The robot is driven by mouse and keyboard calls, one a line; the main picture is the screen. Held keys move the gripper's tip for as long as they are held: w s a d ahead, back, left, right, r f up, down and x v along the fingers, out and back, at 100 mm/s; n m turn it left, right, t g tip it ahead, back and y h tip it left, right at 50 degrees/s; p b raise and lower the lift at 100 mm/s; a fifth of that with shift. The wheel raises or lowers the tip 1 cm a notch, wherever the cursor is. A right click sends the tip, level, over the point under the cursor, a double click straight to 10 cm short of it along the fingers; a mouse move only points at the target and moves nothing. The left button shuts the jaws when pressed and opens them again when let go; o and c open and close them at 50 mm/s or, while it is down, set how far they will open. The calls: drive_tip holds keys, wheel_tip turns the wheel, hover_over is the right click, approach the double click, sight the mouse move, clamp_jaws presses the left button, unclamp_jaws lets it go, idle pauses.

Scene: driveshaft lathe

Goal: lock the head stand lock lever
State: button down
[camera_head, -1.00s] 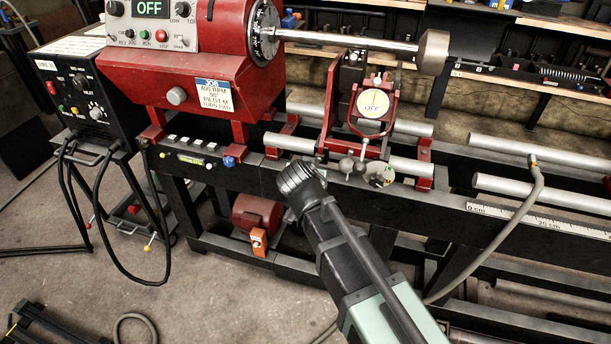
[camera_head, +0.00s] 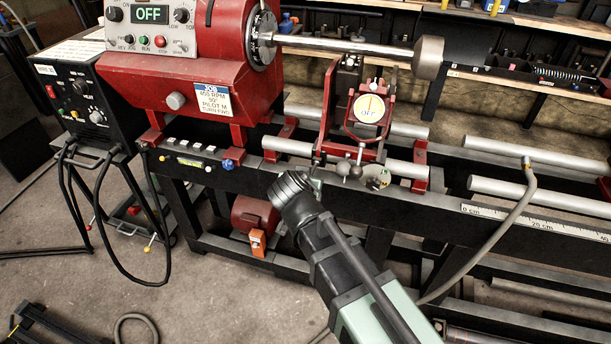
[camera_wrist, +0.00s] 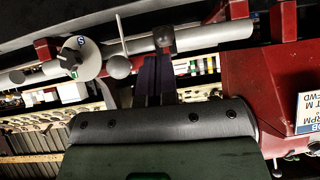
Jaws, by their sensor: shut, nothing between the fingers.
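A thin metal lever (camera_head: 360,154) with grey ball knobs (camera_head: 343,168) sits at the front foot of the red stand (camera_head: 372,112). Beside it is a round pale disc (camera_head: 377,177) with coloured markings. In the wrist view the disc (camera_wrist: 82,58) carries a blue S mark and a dark pointer. The upright rod (camera_wrist: 122,36) and a grey ball (camera_wrist: 119,67) show just right of the disc. My gripper (camera_wrist: 157,78) is shut and empty, its dark fingers right of the ball and apart from it in the picture. In the head view the fingers are largely hidden behind my wrist.
The red headstock (camera_head: 200,75) with its control panel (camera_head: 150,25) stands at the left. Silver rails (camera_head: 285,145) run along the black bed. A grey hose (camera_head: 525,205) hangs at the right. Open floor lies in front at the left.

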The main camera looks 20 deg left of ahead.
drive_tip(key=p+v, duration=0.2)
drive_tip(key=v, duration=0.3)
drive_tip(key=shift+s+f, duration=0.15)
drive_tip(key=shift+s, duration=0.15)
drive_tip(key=s+d+r+g+h+p, duration=0.1)
drive_tip(key=d+g+p, duration=0.8)
drive_tip(key=d, duration=2.7)
wheel_tip(320, 180, up, 2)
drive_tip(key=shift+s+r+m+g, duration=0.2)
drive_tip(key=shift+s+m+g, duration=0.1)
drive_tip(key=shift+s+g, duration=0.2)
